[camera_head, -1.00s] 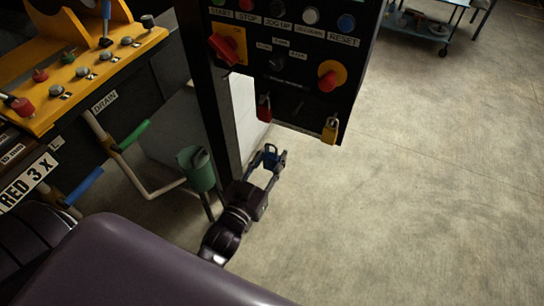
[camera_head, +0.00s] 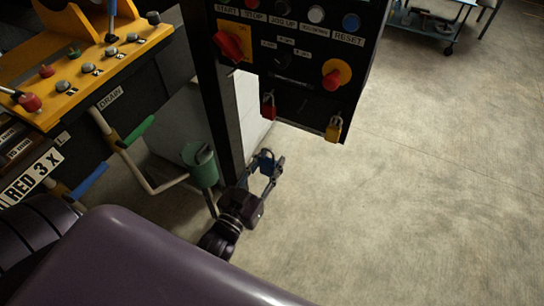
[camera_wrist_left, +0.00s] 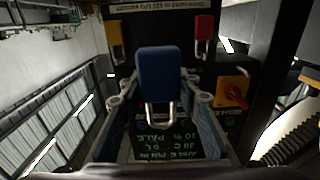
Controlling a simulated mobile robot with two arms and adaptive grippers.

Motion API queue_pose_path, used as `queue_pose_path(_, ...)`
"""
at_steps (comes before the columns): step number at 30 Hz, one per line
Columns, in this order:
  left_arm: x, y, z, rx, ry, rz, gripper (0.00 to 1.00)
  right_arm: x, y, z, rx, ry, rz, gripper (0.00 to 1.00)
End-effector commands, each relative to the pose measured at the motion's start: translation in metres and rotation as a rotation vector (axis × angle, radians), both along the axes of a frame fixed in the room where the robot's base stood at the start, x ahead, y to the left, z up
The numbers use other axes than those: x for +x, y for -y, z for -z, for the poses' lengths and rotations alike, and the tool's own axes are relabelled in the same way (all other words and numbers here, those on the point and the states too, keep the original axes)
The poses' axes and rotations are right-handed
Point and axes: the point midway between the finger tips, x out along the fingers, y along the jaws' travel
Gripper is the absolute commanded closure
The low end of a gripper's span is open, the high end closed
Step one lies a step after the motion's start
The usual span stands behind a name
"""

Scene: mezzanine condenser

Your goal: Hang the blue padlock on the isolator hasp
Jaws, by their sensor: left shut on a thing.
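My left gripper (camera_head: 272,164) is shut on the blue padlock (camera_head: 266,161), below the lower edge of the black control panel and apart from it. In the left wrist view the blue padlock (camera_wrist_left: 157,75) sits between the fingers, its steel shackle toward the wrist. The red isolator handle (camera_head: 230,43) on its yellow plate is at the panel's upper left; the handle also shows in the wrist view (camera_wrist_left: 235,92). I cannot make out the hasp clearly. My right gripper is not in view.
A red padlock (camera_head: 268,106) and a yellow padlock (camera_head: 334,129) hang at the panel's lower edge. A dark post and a green cylinder (camera_head: 200,164) stand left of my gripper. A yellow console (camera_head: 90,75) is at upper left.

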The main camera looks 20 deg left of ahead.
Motion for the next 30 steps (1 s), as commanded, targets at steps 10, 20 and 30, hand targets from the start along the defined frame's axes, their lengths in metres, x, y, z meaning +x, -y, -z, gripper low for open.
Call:
queue_pose_path(10, -0.021, -0.001, -0.002, 0.000, 0.000, 0.000, 0.96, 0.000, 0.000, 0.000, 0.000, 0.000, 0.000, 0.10)
queue_pose_path(20, -0.037, -0.001, -0.003, 0.000, 0.001, 0.000, 0.96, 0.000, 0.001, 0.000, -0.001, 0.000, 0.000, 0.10)
queue_pose_path(30, -0.038, -0.001, -0.003, 0.000, 0.001, 0.000, 0.96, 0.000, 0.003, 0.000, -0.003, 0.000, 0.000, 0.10)
